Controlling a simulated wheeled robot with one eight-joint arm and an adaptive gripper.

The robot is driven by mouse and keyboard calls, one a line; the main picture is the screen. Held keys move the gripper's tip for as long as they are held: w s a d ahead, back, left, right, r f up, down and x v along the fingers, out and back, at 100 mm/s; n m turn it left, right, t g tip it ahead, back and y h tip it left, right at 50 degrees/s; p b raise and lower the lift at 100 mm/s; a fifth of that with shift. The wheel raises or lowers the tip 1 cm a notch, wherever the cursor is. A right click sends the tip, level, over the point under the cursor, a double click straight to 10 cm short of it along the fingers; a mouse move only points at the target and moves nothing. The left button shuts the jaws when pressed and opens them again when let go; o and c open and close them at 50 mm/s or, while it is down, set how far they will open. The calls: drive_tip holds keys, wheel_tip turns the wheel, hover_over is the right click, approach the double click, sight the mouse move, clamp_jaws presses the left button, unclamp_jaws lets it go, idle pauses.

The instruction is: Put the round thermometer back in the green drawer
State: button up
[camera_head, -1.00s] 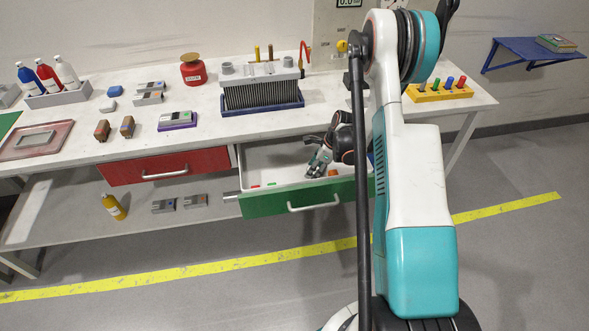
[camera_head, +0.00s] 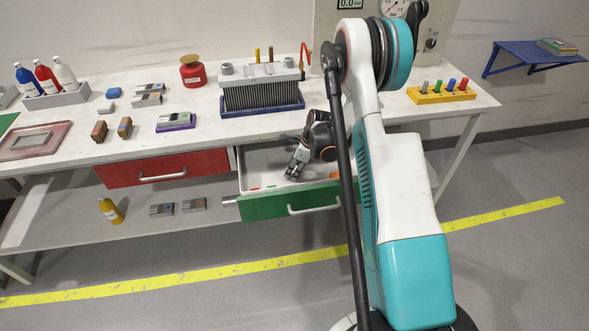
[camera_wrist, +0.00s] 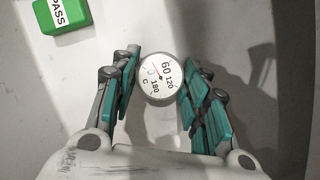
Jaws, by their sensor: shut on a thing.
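The round thermometer (camera_wrist: 157,79) has a white dial with black numbers and sits between the green finger pads in the wrist view. My gripper (camera_wrist: 158,88) is shut on it, with the dial facing the camera. In the head view my gripper (camera_head: 294,170) reaches down into the open green drawer (camera_head: 270,207), over its white interior. The thermometer cannot be made out in the head view. Whether it touches the drawer floor I cannot tell.
A green block marked PASS (camera_wrist: 62,14) lies on the white surface in the wrist view. The shut red drawer (camera_head: 165,169) is left of the green one. A finned grey block (camera_head: 262,88) stands on the bench (camera_head: 205,75) above. My arm hides the drawer's right end.

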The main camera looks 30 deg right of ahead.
sight(300, 176)
drive_tip(key=shift+f, duration=0.1)
drive_tip(key=shift+f, duration=0.15)
drive_tip(key=o, duration=1.2)
drive_tip(key=shift+c, duration=0.2)
drive_tip(key=shift+r, duration=0.2)
drive_tip(key=p+v, duration=0.2)
drive_tip(key=v, duration=0.4)
drive_tip(key=shift+s+d, duration=0.1)
drive_tip(key=s+d+p, duration=0.1)
drive_tip(key=s+d, duration=0.1)
drive_tip(key=s+d+p, duration=0.1)
drive_tip(key=s+d, duration=0.2)
drive_tip(key=s+d+p, duration=0.1)
drive_tip(key=s+d, duration=0.2)
drive_tip(key=shift+s+f, duration=0.15)
drive_tip(key=shift+f, duration=0.25)
